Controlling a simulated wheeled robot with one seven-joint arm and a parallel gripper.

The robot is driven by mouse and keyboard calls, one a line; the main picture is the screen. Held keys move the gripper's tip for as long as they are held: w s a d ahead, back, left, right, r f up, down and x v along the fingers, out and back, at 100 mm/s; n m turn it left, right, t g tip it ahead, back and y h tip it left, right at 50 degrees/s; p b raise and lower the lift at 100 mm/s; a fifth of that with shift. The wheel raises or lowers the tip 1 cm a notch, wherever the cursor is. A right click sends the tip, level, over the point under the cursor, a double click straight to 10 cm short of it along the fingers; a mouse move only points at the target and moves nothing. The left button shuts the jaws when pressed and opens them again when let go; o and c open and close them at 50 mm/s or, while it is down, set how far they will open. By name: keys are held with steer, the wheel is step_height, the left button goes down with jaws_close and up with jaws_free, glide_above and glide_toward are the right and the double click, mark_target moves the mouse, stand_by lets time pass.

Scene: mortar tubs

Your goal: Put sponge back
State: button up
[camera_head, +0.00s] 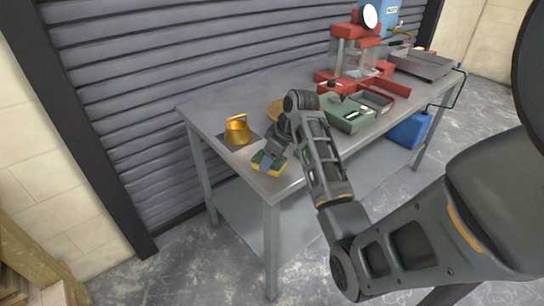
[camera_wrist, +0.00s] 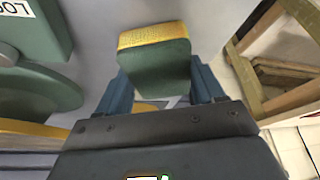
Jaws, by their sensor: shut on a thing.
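The sponge (camera_head: 268,164), green with a yellow layer, is at the near left corner of the metal table (camera_head: 300,166) in the head view. My gripper (camera_head: 273,153) is shut on it and reaches down over the tabletop. In the wrist view the sponge (camera_wrist: 158,62) sits between the two blue-grey fingers of my gripper (camera_wrist: 160,80), its yellow edge outward. I cannot tell whether the sponge touches the table.
A brass-coloured pot (camera_head: 237,131) stands on a dark square left of my gripper. A tan round thing (camera_head: 274,110) is partly hidden behind my arm. A green device (camera_head: 347,115), red machine (camera_head: 352,60) and metal tray (camera_head: 423,63) fill the table's right side.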

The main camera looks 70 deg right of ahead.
steer(key=shift+f, duration=0.15)
steer(key=o, duration=0.9)
steer(key=shift+o, duration=0.2)
steer(key=p+v, duration=0.2)
steer(key=v, duration=1)
